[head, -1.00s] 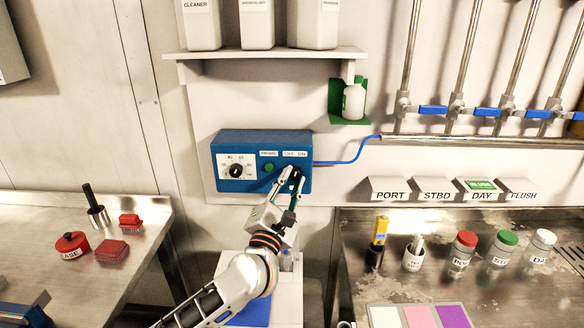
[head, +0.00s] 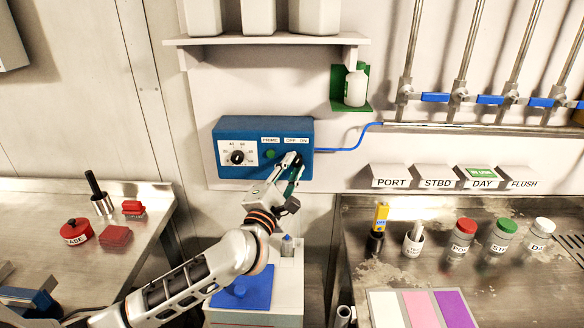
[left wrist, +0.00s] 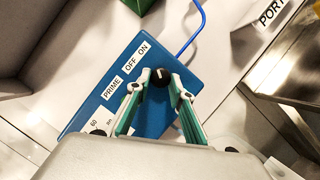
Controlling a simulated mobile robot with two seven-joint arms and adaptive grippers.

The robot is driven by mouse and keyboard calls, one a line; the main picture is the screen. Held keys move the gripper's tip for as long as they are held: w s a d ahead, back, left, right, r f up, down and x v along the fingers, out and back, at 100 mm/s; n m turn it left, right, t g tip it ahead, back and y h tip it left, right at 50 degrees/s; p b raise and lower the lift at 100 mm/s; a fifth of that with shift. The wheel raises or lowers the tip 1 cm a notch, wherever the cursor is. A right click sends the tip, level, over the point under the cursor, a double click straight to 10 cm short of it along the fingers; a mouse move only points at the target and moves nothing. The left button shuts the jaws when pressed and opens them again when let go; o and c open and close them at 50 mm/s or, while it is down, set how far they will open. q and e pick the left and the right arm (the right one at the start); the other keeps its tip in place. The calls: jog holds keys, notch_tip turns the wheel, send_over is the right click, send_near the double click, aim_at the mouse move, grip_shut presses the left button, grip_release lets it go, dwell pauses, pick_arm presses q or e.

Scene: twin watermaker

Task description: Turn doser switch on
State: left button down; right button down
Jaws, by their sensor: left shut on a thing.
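The doser (head: 228,128) is a blue wall box with a dial, a green PRIME button (head: 270,154) and an OFF/ON label. Its switch, a small black knob with a white mark, shows in the left wrist view (left wrist: 160,77) below the OFF and ON labels. The white mark points up in that picture, roughly to the ON side. My left gripper (head: 291,161) is at the right part of the box, shut on the switch; its green-padded fingers lie on both sides of the knob. In the head view the fingers mostly hide the knob. My right gripper is not in view.
A blue hose (head: 350,146) leaves the box's right side. A shelf (head: 265,41) with white bottles hangs above, and a green holder (head: 352,100) with a bottle is at the upper right. Steel benches with jars and red items stand left and right.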

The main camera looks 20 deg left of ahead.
pick_arm(q)
jog(key=c, duration=1.8)
grip_release()
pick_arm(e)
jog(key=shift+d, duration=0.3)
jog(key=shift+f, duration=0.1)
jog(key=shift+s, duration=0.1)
pick_arm(q)
jog(key=v, duration=1.2)
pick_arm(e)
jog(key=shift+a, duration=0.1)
